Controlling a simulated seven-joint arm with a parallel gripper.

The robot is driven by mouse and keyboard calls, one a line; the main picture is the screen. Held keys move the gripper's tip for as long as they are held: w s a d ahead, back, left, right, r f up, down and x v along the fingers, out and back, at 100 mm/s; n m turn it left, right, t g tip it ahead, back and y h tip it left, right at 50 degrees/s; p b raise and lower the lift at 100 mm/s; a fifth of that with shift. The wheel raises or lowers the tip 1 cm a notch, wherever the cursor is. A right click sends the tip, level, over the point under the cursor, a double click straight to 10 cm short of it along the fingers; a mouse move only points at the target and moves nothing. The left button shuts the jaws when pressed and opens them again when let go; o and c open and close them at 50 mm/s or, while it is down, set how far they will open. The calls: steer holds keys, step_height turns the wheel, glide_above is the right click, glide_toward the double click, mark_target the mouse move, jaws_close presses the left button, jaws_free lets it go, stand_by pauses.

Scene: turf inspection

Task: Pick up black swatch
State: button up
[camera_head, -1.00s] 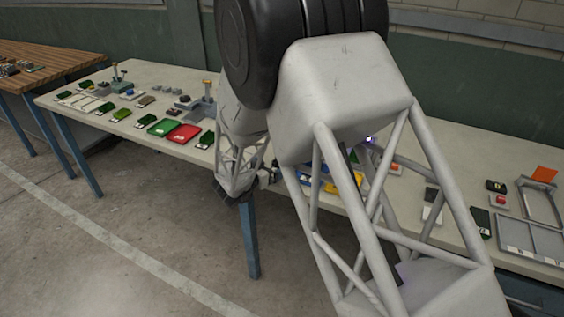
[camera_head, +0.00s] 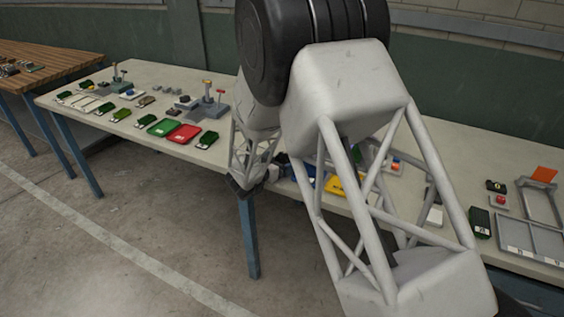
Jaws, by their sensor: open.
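I cannot single out the black swatch for certain. A dark flat piece with a white label (camera_head: 480,223) lies on the right part of the long table. A small black item with a yellow mark (camera_head: 496,186) lies behind it. A white flat piece (camera_head: 435,215) shows to the left, partly hidden by my arm. My arm's lattice links cross the middle of the view. The far link ends in a dark part by the table's front edge. No gripper fingers can be made out, and my arm hides part of the tabletop.
A green tray (camera_head: 163,127) and a red tray (camera_head: 184,133) lie on the long table (camera_head: 150,80), among several small items. A grey divided tray (camera_head: 535,240) and an orange card (camera_head: 544,174) are at the right. A wooden table (camera_head: 50,60) stands at far left.

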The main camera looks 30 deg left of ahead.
steer(key=c, duration=1.1)
steer(key=shift+o, duration=0.2)
steer(key=shift+r, duration=0.15)
steer(key=f+v, duration=0.1)
steer(key=v, duration=0.5)
steer(key=f+v, duration=0.1)
steer(key=v, duration=0.4)
steer(key=f+v, duration=0.1)
steer(key=v, duration=0.5)
steer(key=shift+s+a+f, duration=0.15)
steer(key=shift+s+f, duration=0.1)
steer(key=shift+s, duration=0.4)
